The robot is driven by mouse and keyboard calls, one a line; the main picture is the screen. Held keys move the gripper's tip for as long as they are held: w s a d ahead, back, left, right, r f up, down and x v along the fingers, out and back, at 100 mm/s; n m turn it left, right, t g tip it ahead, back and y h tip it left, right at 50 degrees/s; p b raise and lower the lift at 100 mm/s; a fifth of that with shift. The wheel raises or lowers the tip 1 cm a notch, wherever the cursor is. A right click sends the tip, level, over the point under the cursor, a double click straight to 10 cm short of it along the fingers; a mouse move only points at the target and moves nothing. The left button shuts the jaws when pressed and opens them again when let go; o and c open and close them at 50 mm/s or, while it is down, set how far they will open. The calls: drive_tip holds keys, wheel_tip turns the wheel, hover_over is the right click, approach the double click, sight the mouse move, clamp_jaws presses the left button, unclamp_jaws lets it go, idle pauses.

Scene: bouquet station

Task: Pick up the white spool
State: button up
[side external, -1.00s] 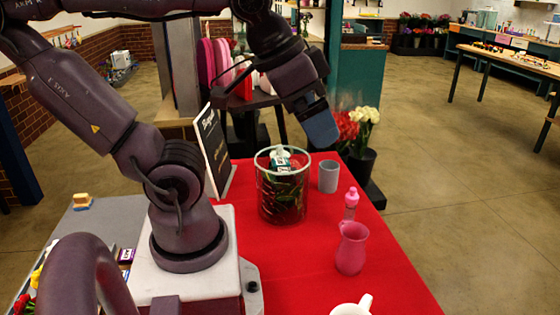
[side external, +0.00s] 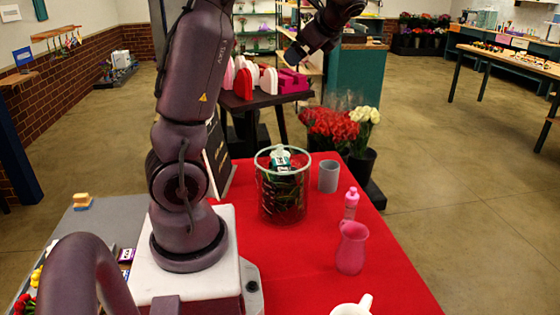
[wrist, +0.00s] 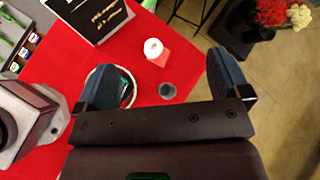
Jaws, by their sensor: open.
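A small white, round-topped thing with a pinkish side (wrist: 153,48) stands on the red table in the wrist view, between the black sign and the grey cup. It may be the white spool, but I cannot tell for sure. In the side view the glass bucket probably hides most of it. My gripper (wrist: 163,82) is open and empty, its two blue fingers wide apart. In the side view it is high above the far end of the table, its end (side external: 294,53) partly seen. It touches nothing.
A glass bucket (side external: 262,200) with a dark green thing inside stands near the grey cup (side external: 328,177). A black sign (wrist: 88,16) borders the left. Red and white flowers (side external: 333,125) stand beyond.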

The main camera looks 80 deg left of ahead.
drive_tip(key=a+m+g+y, duration=0.2)
drive_tip(key=a+g, duration=0.1)
drive_tip(key=a, duration=0.4)
drive_tip(key=shift+m, duration=0.3)
drive_tip(key=f, duration=1)
drive_tip(key=s+f, duration=0.1)
drive_tip(key=f, duration=1.9)
drive_tip(key=shift+s+a+f, duration=0.2)
drive_tip(key=shift+a+f, duration=0.05)
drive_tip(key=shift+f, duration=0.15)
drive_tip(key=x, duration=0.7)
drive_tip(key=shift+w+r, duration=0.1)
drive_tip(key=shift+r, duration=0.05)
drive_tip(key=shift+c, duration=0.3)
drive_tip(key=c, duration=1)
drive_tip(key=shift+r, duration=0.1)
